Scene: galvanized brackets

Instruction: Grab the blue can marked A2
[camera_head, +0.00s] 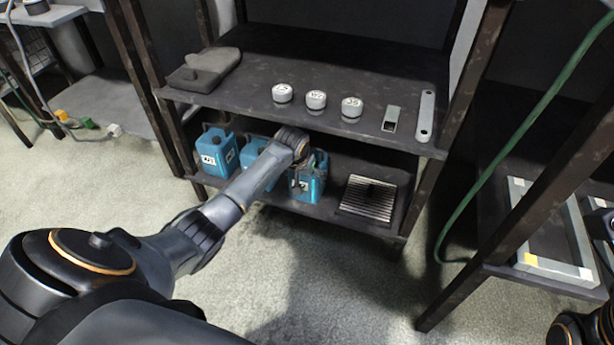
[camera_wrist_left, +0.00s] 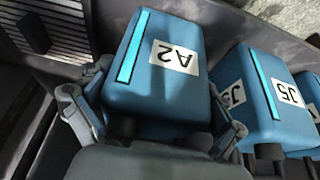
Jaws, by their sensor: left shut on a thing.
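The blue can marked A2 (camera_wrist_left: 160,75) fills the middle of the left wrist view, its white label upside down. In the head view the blue can (camera_head: 308,188) stands on the lower shelf, partly hidden by my arm; its label is not readable there. My left gripper (camera_head: 303,166) reaches it from above. In the left wrist view my left gripper (camera_wrist_left: 155,122) has a finger on each side of the can and is shut on it.
Beside it are a blue can marked J5 (camera_wrist_left: 265,95) and another blue can (camera_head: 217,150). A ribbed metal block (camera_head: 368,198) sits right of it on the lower shelf. The upper shelf (camera_head: 290,55) overhangs, holding several small parts. A green hose (camera_head: 530,115) hangs at right.

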